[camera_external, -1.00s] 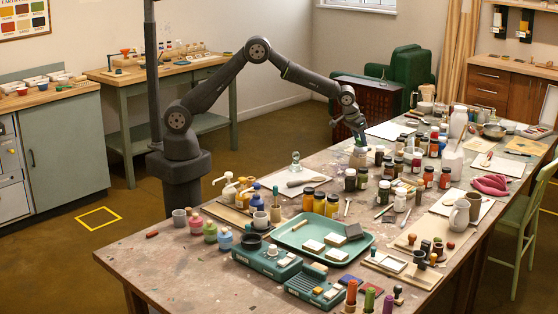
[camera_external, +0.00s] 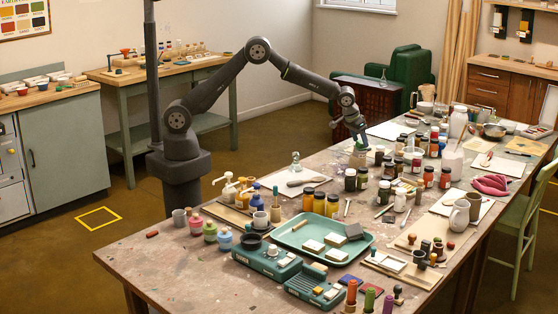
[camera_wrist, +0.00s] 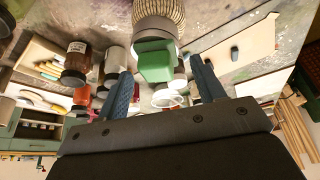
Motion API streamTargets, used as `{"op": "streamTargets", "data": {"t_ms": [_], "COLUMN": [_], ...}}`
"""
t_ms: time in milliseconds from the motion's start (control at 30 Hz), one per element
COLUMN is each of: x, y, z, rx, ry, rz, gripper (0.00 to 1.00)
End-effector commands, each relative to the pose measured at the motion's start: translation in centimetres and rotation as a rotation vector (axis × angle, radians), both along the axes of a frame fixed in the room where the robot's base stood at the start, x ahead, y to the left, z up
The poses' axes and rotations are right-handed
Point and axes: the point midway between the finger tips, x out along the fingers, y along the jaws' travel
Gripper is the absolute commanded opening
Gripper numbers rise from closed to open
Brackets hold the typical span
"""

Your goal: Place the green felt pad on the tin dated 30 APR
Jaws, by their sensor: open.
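The green felt pad (camera_wrist: 156,60) shows in the wrist view as a small green block between my two fingers, at the grey rim of a ribbed, pale round container (camera_wrist: 159,12). I cannot tell how much of it rests on that container. My gripper (camera_wrist: 160,88) is open, with one finger on each side of the pad and visible gaps between. In the external view my gripper (camera_external: 360,143) hangs low over the far left part of the table, above a pale container (camera_external: 357,159). No date is readable, so I cannot tell which tin is dated 30 APR.
Dark-lidded jars (camera_external: 363,178) stand just in front of my gripper, and many bottles crowd the table to its right. A white board (camera_external: 390,131) lies behind it. A green tray (camera_external: 290,238) with pale blocks is nearer the front.

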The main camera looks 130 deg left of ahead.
Motion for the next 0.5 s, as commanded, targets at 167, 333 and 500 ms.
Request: {"op": "streamTargets", "data": {"t_ms": [167,333,500], "x": [-0.3,-0.8,-1.3], "y": [-0.7,-2.1,-3.3], "z": [2.6,6.0,9.1], "rx": [0.002,0.002,0.002], "ry": [-0.003,-0.003,-0.002], "rz": [-0.001,-0.001,-0.002], "gripper": [0.62,0.62,0.62]}}
